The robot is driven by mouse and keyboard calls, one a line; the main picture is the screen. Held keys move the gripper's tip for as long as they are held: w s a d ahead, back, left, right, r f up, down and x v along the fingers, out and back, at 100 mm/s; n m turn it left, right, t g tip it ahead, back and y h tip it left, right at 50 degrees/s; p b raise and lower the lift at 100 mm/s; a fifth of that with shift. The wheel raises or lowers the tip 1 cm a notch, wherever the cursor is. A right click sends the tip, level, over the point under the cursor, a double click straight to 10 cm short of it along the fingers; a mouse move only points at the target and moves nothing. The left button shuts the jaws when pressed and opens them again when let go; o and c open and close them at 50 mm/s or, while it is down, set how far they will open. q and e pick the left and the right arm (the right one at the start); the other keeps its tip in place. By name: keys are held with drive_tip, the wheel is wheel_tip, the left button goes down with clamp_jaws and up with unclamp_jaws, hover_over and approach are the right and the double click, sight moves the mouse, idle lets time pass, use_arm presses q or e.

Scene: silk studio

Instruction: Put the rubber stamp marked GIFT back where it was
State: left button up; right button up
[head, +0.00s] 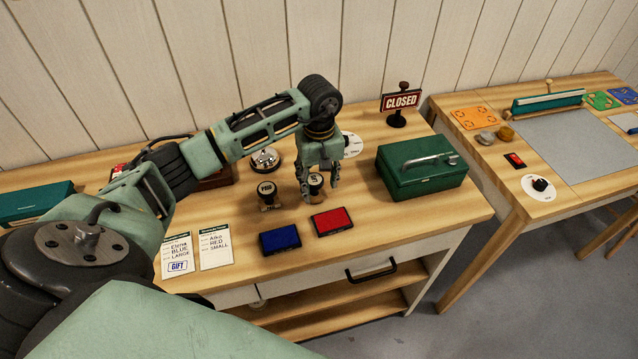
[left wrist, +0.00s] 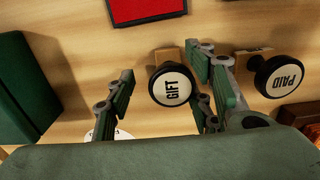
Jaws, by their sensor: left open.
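The GIFT stamp (left wrist: 172,88) has a dark round knob with a white label and a wooden base. It stands upright on the wooden table (head: 400,225). In the head view its knob (head: 315,180) shows between the fingers of my left gripper (head: 320,192). In the left wrist view my left gripper (left wrist: 165,95) is open, with fingers on either side of the GIFT stamp. I cannot tell whether a finger touches it. The similar PAID stamp (left wrist: 280,77) stands beside it, also seen in the head view (head: 267,190). My right gripper is out of view.
A blue ink pad (head: 280,240) and a red ink pad (head: 332,221) lie in front of the stamps. A green box (head: 421,170) stands right. Two cards (head: 214,247) lie left. A bell (head: 265,159) and CLOSED sign (head: 401,101) stand behind.

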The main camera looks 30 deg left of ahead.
sight(319, 178)
use_arm(q)
wheel_tip(319, 178, up, 10)
drive_tip(key=b, duration=0.3)
drive_tip(key=shift+w+f, duration=0.1)
drive_tip(key=shift+r, duration=0.6)
